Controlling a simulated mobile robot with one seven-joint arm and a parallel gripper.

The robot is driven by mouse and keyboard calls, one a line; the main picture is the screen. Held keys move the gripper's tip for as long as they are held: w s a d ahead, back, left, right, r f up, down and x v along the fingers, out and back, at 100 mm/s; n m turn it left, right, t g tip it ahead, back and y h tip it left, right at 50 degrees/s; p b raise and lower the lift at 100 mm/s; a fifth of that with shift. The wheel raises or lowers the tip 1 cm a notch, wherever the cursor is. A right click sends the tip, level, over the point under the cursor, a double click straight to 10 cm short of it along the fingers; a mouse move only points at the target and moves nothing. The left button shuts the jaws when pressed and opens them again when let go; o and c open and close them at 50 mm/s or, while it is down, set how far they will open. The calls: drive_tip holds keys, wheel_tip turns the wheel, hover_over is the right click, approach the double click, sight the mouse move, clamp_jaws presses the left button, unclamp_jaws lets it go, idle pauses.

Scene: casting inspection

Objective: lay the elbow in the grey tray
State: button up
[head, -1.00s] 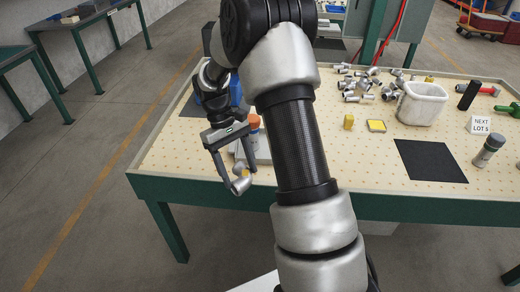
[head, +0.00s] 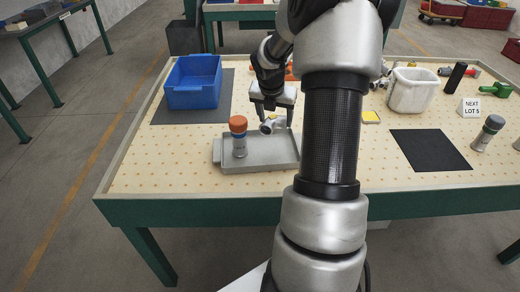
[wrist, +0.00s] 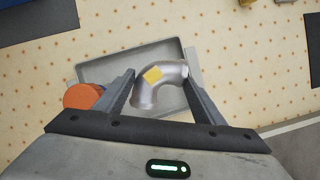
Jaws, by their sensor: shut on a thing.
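The elbow (wrist: 158,85) is a silvery curved pipe piece with a yellow patch. My gripper (wrist: 158,92) is shut on it, one finger on each side. In the head view my gripper (head: 271,122) holds the elbow (head: 268,126) over the back right part of the grey tray (head: 272,164), and seems to be a little above it. The tray, shallow and rectangular, also shows behind the elbow in the wrist view (wrist: 100,72). My arm hides part of the table right of the tray.
An orange-capped bottle (head: 239,138) stands in the left part of the tray, close to my left finger in the wrist view. A blue bin (head: 193,88) stands behind left on a dark mat. A white bin (head: 413,92) and a black mat (head: 430,150) lie to the right.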

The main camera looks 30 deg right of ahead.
sight(273, 129)
wheel_tip(273, 129, down, 10)
drive_tip(key=b, duration=0.3)
drive_tip(key=shift+r, duration=0.2)
drive_tip(key=o, duration=1.5)
drive_tip(key=shift+c, duration=0.2)
drive_tip(key=p+v, duration=0.3)
drive_tip(key=v, duration=0.9)
